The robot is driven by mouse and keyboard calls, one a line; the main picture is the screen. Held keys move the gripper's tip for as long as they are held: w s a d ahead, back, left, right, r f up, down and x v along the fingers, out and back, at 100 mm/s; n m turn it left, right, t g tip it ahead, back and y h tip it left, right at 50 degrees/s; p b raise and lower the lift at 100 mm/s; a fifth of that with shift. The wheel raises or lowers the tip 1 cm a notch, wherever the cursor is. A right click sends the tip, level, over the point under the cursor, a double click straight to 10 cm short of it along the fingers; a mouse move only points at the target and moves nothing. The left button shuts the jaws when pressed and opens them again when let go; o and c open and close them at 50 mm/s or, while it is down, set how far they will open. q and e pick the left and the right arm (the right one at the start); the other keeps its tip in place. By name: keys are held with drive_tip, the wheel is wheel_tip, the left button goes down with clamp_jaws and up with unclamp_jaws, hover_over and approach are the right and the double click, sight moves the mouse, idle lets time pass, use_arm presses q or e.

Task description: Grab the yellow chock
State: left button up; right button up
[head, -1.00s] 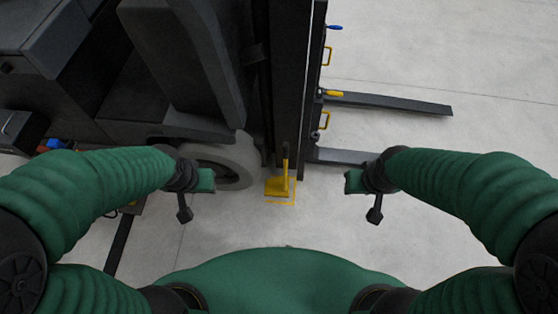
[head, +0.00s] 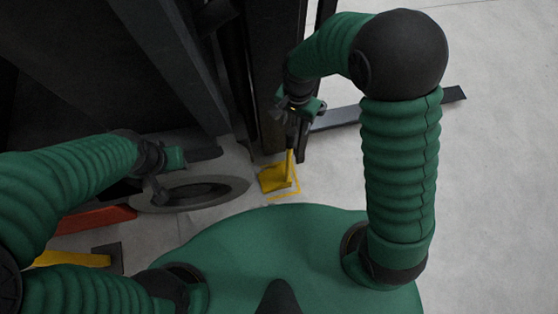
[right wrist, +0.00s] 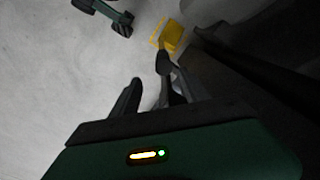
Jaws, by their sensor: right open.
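The yellow chock (head: 274,179) stands on the floor by the vehicle's wheel, inside a yellow outline, with its thin handle (head: 290,164) upright. It also shows beyond the fingers in the right wrist view (right wrist: 173,38). My right gripper (head: 293,121) is open, pointing down over the top of the handle; its fingers (right wrist: 148,72) show in the right wrist view. I cannot tell whether the handle's top is between them. My left gripper (head: 174,160) is at the left beside the wheel, away from the chock; its jaws are unclear.
The dark vehicle with its mast (head: 275,75) rises close beside the handle. A grey wheel (head: 235,187) is left of the chock. A dark fork (head: 345,117) extends low to the right, behind my right arm. Pale floor is clear at the far right.

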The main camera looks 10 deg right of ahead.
sight(294, 129)
wheel_tip(294, 129, down, 6)
drive_tip(key=shift+w+a+b, duration=0.1)
drive_tip(key=shift+w+b, duration=0.05)
drive_tip(key=shift+b, duration=0.55)
drive_tip(key=shift+f, duration=0.25)
drive_tip(key=f+b, duration=0.1)
drive_tip(key=f, duration=0.1)
drive_tip(key=f+b, duration=0.1)
drive_tip(key=f, duration=0.2)
drive_tip(key=shift+w+a+b, duration=0.15)
drive_tip(key=shift+w+b, duration=0.05)
drive_tip(key=shift+b, duration=0.2)
use_arm(q)
drive_tip(key=x, duration=0.3)
drive_tip(key=s+x, duration=0.1)
drive_tip(key=shift+w+f, duration=0.15)
drive_tip(key=shift+f, duration=0.35)
use_arm(e)
drive_tip(key=shift+r, duration=0.1)
drive_tip(key=shift+c, duration=0.7)
clamp_jaws()
drive_tip(key=shift+w+r, duration=0.1)
drive_tip(key=shift+w, duration=0.05)
